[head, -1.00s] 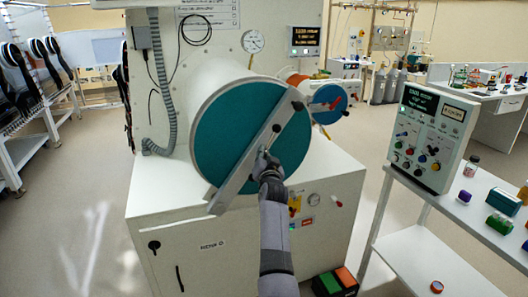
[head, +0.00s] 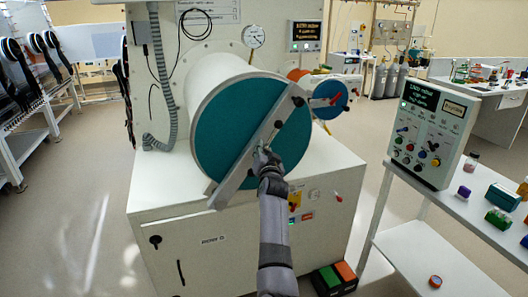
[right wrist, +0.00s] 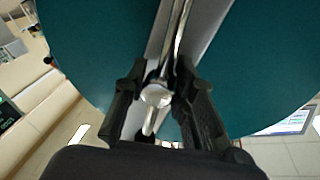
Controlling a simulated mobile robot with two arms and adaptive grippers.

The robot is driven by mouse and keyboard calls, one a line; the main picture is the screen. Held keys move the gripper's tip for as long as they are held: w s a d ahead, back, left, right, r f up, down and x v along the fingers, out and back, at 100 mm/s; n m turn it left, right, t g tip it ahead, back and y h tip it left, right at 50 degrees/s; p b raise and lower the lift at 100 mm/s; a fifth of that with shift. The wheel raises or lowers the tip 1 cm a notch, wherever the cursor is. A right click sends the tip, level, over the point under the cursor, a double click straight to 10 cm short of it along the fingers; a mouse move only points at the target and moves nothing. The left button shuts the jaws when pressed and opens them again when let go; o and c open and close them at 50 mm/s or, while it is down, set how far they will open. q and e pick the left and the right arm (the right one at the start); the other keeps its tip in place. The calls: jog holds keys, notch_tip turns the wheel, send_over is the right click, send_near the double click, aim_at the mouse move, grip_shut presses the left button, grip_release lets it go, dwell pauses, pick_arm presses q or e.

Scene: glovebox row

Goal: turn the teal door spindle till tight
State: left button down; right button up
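The round teal door (head: 222,120) closes the big white cylinder on the cabinet. A grey bar (head: 236,181) crosses it diagonally, from upper right to lower left. My right gripper (head: 264,156) is at the middle of the bar, over the spindle. In the right wrist view the spindle's bright metal handle (right wrist: 155,95) lies between the two black fingers of my right gripper (right wrist: 159,80), which close in on it from both sides. A shiny rod runs up from the knob along the bar. My left gripper is not in view.
A smaller blue door (head: 328,99) with a red handle sits right of the teal one. A control box (head: 432,135) stands on a white side table (head: 425,255) with several bottles and boxes. A gauge (head: 253,36) is above. Open floor lies to the left.

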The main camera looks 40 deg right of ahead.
jog(key=shift+o, duration=0.3)
jog(key=shift+r, duration=0.1)
jog(key=v, duration=0.7)
jog(key=shift+s, duration=0.25)
jog(key=shift+a, duration=0.1)
dwell(0.4)
